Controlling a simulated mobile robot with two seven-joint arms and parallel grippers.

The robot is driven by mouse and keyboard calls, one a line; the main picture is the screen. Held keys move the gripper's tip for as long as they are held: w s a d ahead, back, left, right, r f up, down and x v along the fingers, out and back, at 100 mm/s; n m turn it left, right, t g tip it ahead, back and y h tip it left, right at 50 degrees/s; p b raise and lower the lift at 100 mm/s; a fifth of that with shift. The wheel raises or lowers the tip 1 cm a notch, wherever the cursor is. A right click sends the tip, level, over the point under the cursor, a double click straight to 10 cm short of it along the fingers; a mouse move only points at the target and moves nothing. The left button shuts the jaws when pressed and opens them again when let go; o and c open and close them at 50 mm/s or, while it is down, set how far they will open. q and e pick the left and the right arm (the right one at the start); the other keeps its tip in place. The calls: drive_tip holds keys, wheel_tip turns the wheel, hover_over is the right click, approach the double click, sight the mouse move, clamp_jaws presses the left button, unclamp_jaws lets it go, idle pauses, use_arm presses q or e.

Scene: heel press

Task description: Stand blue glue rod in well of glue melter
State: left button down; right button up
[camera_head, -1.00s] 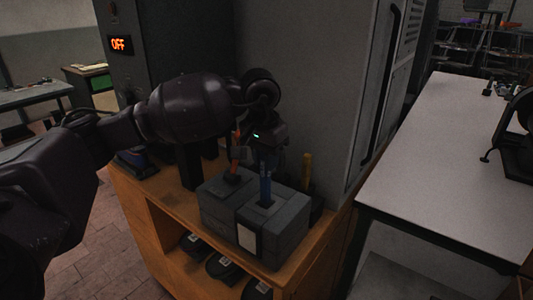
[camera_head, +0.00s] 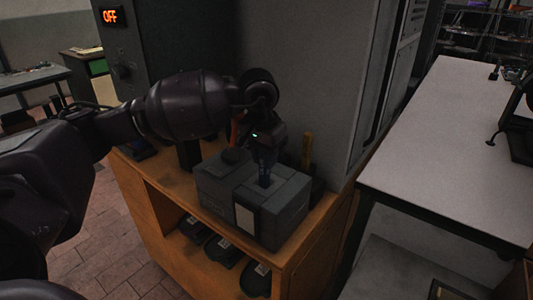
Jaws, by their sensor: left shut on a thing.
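The glue melter (camera_head: 285,222) is a dark grey block with a pale front panel, standing on the wooden cabinet. An orange rod (camera_head: 234,133) stands at the melter's rear left, partly hidden by my arm. My right gripper is not in view.
A yellow rod (camera_head: 307,148) stands behind the melter at the right. A grey machine wall (camera_head: 310,90) rises close behind. Dark round items (camera_head: 256,278) fill the shelf below. A white table (camera_head: 450,150) is at right.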

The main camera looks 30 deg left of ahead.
use_arm(q)
drive_tip(key=shift+f, duration=0.35)
drive_tip(key=c, duration=0.9)
unclamp_jaws()
wheel_tip(320, 180, up, 11)
drive_tip(key=s, duration=0.1)
drive_tip(key=shift+s, duration=0.15)
drive_tip(key=shift+s+f, duration=0.1)
drive_tip(key=shift+f, duration=0.05)
idle(0.5)
